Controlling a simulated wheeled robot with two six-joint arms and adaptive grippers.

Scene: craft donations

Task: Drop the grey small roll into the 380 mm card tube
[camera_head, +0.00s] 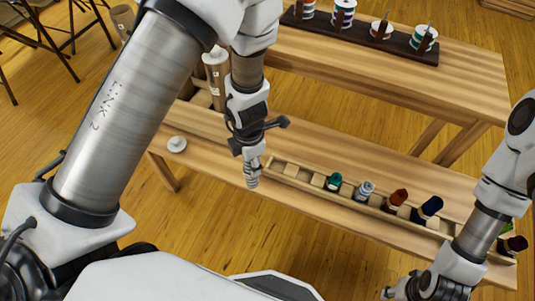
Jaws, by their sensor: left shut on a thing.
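My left gripper (249,150) points down over the near table, left of the compartment tray. It is shut on the grey small roll (252,176), which hangs below its fingers near the tray's left end. A brown card tube (216,80) with a pale top stands upright behind my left arm, left of the gripper; its lower part is partly hidden. Another brown tube (122,20) stands further back left. I cannot tell from their looks which is the 380 mm one. My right gripper (402,291) is low at the bottom right, its fingers unclear.
The long wooden tray (285,178) holds several rolls, among them teal (333,182), pale grey-blue (365,190), red (397,200) and dark blue (430,208). A white round piece (177,144) lies on the near table. Spools stand on a dark board (356,33) on the far table.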

